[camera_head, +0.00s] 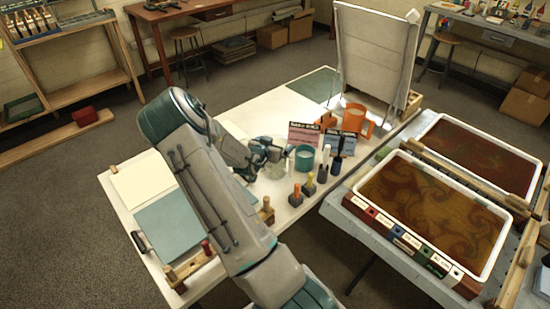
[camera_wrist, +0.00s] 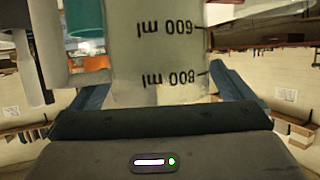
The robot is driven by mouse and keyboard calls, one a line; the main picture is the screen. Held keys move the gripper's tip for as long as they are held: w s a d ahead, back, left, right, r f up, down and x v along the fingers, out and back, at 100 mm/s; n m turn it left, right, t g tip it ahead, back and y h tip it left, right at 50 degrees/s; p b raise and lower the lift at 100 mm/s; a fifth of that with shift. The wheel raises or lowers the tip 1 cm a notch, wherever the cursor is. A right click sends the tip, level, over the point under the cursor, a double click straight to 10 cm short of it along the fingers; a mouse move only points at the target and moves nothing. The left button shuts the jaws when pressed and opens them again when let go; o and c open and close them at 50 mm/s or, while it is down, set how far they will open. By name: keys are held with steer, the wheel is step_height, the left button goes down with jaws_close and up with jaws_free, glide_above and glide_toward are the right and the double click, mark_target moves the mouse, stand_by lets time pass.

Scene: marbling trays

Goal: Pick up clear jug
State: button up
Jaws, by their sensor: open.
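The clear jug (camera_head: 274,167) stands on the white table, partly hidden behind my gripper (camera_head: 258,160). In the wrist view the clear jug (camera_wrist: 155,50) fills the middle, with 600 ml and 800 ml marks upside down. My gripper (camera_wrist: 158,88) is open, with a blue finger on either side of the jug's wall. A pale handle-like bar shows at the left of the jug. Whether either finger touches the jug cannot be told.
A teal cup (camera_head: 305,158) stands close to the right of the jug. Small dropper bottles (camera_head: 308,185) stand in front, and an orange jug (camera_head: 356,121) and cards are behind. Marbling trays (camera_head: 430,215) lie at the right. Coloured sheets (camera_head: 182,232) lie at the left.

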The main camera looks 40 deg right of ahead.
steer(key=shift+w+d+f, duration=0.1)
steer(key=shift+d, duration=0.05)
steer(key=c, duration=1.8)
steer(key=shift+c, duration=0.7)
steer(key=shift+r, duration=0.2)
steer(key=shift+d+r+b+v, duration=0.1)
steer(key=shift+r+b+v, duration=0.2)
steer(key=shift+v, duration=2.3)
steer(key=shift+d+r+b+v, duration=0.1)
steer(key=shift+r+b+v, duration=0.2)
steer(key=shift+v, duration=2.3)
steer(key=shift+d+r+b+v, duration=0.2)
steer(key=shift+r+v, duration=0.15)
steer(key=shift+v, duration=2.25)
steer(key=shift+w+a+r, duration=0.1)
steer(key=shift+w+a, duration=0.05)
